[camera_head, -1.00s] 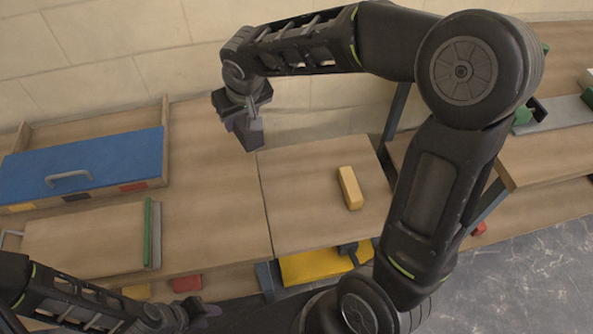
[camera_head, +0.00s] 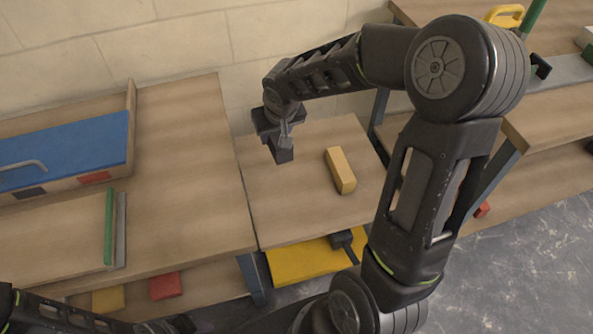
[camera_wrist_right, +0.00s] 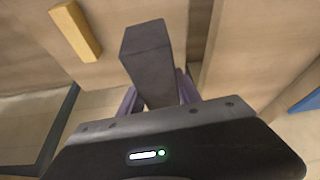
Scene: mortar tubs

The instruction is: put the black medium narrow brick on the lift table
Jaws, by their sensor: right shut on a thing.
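The black medium narrow brick (camera_head: 283,155) hangs from my right gripper (camera_head: 281,140). In the right wrist view the brick (camera_wrist_right: 148,55) sticks out from between the two fingers of the shut gripper (camera_wrist_right: 158,95). The lift table (camera_head: 285,215) is the square wooden top in the middle, with a yellow part under it. In the head view the brick appears over the left back part of this top; its exact height is unclear. My left gripper (camera_head: 182,324) shows only partly at the bottom edge, and its fingers are not clear.
A yellow brick (camera_head: 341,170) lies on the lift table, right of the held brick; it also shows in the wrist view (camera_wrist_right: 75,30). A wooden workbench (camera_head: 185,170) with a blue-lidded box (camera_head: 65,150) adjoins on the left. The front left of the lift table is clear.

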